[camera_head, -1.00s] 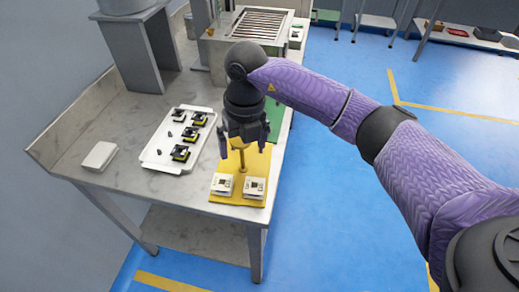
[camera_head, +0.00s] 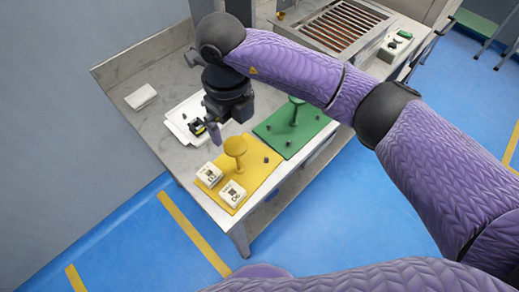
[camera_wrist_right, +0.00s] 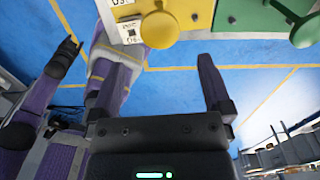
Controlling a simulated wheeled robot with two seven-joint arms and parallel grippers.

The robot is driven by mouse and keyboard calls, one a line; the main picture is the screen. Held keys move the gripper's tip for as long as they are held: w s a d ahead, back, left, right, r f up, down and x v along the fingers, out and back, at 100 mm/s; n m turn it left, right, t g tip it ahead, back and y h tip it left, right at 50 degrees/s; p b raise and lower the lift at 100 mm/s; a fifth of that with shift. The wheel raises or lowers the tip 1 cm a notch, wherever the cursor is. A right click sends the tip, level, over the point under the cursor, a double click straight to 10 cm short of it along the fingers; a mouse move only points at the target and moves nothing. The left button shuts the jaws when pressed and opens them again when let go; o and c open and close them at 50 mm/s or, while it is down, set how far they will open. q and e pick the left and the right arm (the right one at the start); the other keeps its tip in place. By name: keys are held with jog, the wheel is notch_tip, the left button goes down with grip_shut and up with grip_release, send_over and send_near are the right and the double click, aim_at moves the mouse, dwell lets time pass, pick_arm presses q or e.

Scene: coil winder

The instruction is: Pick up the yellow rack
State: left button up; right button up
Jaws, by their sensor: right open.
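The yellow rack (camera_head: 262,150) is a flat yellow plate near the front corner of the table, with an upright mushroom-shaped yellow knob (camera_head: 235,147). Two white labelled blocks (camera_head: 232,193) sit on its near edge. My right gripper (camera_head: 226,134) is open and empty, behind and slightly left of the knob, apart from it. In the right wrist view the knob (camera_wrist_right: 160,28) and part of the rack (camera_wrist_right: 192,12) show at the top, beyond my right gripper's fingers (camera_wrist_right: 157,72). A dark gripper-like part at the left of that view may be my left gripper; its jaws are unclear.
A green plate (camera_head: 309,130) with a green knob lies right beside the yellow rack. A white tray (camera_head: 177,121) holding black-and-yellow parts is partly hidden behind my right gripper. A white box (camera_head: 141,97) lies at the back left. A slatted machine (camera_head: 345,25) stands at the far end.

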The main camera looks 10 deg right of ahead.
aim_at(235, 145)
jog(key=shift+f, duration=0.5)
notch_tip(235, 145, down, 9)
jog(key=b, duration=0.3)
jog(key=shift+a, duration=0.1)
pick_arm(q)
jog(key=s+a+f, duration=0.1)
jog(key=a+f, duration=0.1)
jog(key=f, duration=0.1)
jog(key=shift+s+y, duration=0.3)
jog(key=shift+s, duration=0.05)
pick_arm(e)
jog(key=shift+r, duration=0.1)
jog(key=c, duration=0.5)
grip_shut()
pick_arm(q)
jog(key=shift+w+d, duration=0.1)
jog(key=shift+w, duration=0.1)
